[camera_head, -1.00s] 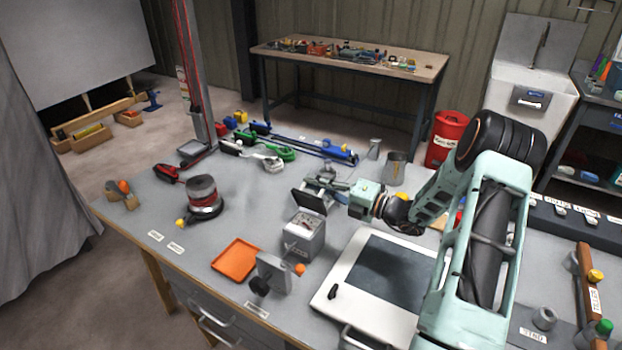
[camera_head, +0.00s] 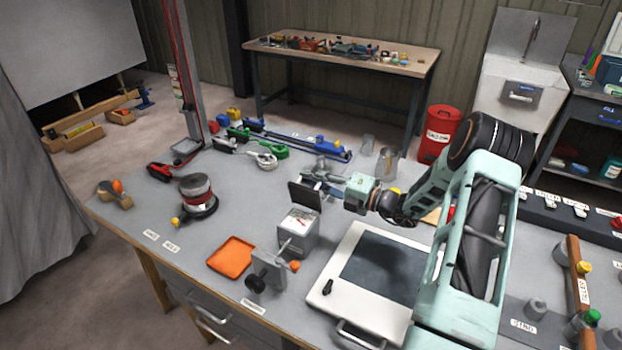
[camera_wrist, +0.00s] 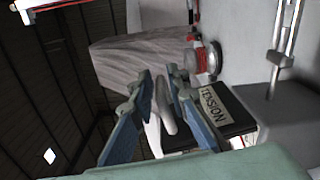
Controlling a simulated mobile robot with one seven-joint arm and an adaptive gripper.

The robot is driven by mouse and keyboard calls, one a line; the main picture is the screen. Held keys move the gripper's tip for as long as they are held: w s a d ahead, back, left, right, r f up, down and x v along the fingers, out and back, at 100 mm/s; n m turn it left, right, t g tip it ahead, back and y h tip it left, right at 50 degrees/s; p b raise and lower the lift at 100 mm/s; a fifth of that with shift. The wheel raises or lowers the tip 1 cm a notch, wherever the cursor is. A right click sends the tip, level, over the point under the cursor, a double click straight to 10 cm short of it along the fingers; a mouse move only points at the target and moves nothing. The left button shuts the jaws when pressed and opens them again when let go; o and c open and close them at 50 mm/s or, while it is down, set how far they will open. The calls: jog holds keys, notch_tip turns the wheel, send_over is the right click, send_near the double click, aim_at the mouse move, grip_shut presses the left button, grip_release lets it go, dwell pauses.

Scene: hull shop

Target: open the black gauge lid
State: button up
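The black gauge lid (camera_head: 305,196) stands raised, roughly upright, at the back of the small grey gauge box (camera_head: 297,238). The box's white dial with red marks shows. My gripper (camera_head: 328,182) is just behind and right of the lid in the head view. In the wrist view the two blue-grey fingers (camera_wrist: 160,78) are apart, with a pale rounded piece (camera_wrist: 166,112) between them; whether they touch it is unclear. The dark lid (camera_wrist: 236,122) with its TENSION label lies close beside the right finger. The fingertips are too small to read in the head view.
In front of the gauge are an orange tray (camera_head: 231,255) and a grey block with a black knob (camera_head: 266,270). A white panel with a dark inset (camera_head: 345,285) lies to the right. A round sander (camera_head: 198,197) stands left. Cups (camera_head: 387,163) stand behind my gripper.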

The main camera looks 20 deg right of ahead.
jog(key=shift+o, duration=0.6)
jog(key=shift+s+d, duration=0.15)
jog(key=shift+d, duration=0.05)
jog(key=v, duration=1.1)
jog(key=shift+s+d, duration=0.15)
jog(key=shift+s, duration=0.05)
jog(key=shift+r, duration=0.1)
